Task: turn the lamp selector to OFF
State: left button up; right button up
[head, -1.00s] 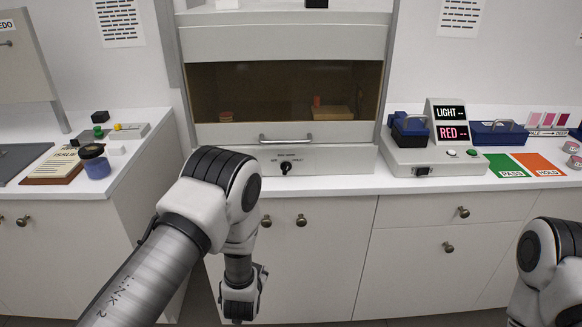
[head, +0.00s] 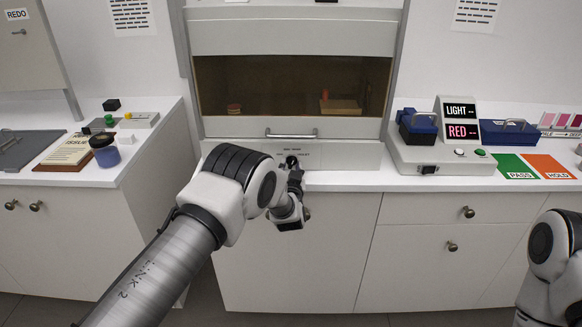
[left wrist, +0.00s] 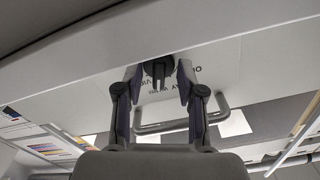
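The lamp selector (left wrist: 158,68) is a dark knob with a raised grip bar on the pale front panel under the cabinet window. In the left wrist view, which looks upside down, it sits between the fingertips of my left gripper (left wrist: 160,80). The fingers are spread, with a gap visible on each side of the knob. In the head view my left gripper (head: 294,172) is at the panel and mostly covers the knob. Printed labels (left wrist: 155,84) around the knob are partly hidden and too small to read surely. My right gripper is out of view.
A bar handle (head: 291,134) of the cabinet sash is just above the panel. A light box (head: 440,150) reading LIGHT and RED stands to the right, near the green PASS (head: 515,168) and orange HOLD mats (head: 550,167). A blue jar (head: 105,152) stands on the left counter.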

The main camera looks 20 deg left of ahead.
pick_arm(q)
grip_shut()
jog(key=shift+f, duration=0.15)
jog(key=n+b, duration=0.3)
jog(key=shift+f, duration=0.2)
jog(key=n+b, duration=0.3)
jog(key=n, duration=0.1)
jog(key=shift+d, duration=0.1)
jog(key=n+b, duration=0.3)
jog(key=n, duration=0.2)
jog(key=shift+b, duration=0.35)
jog(key=shift+r+n+b, duration=0.15)
jog(key=shift+n+b, duration=1.15)
jog(key=shift+n, duration=0.6)
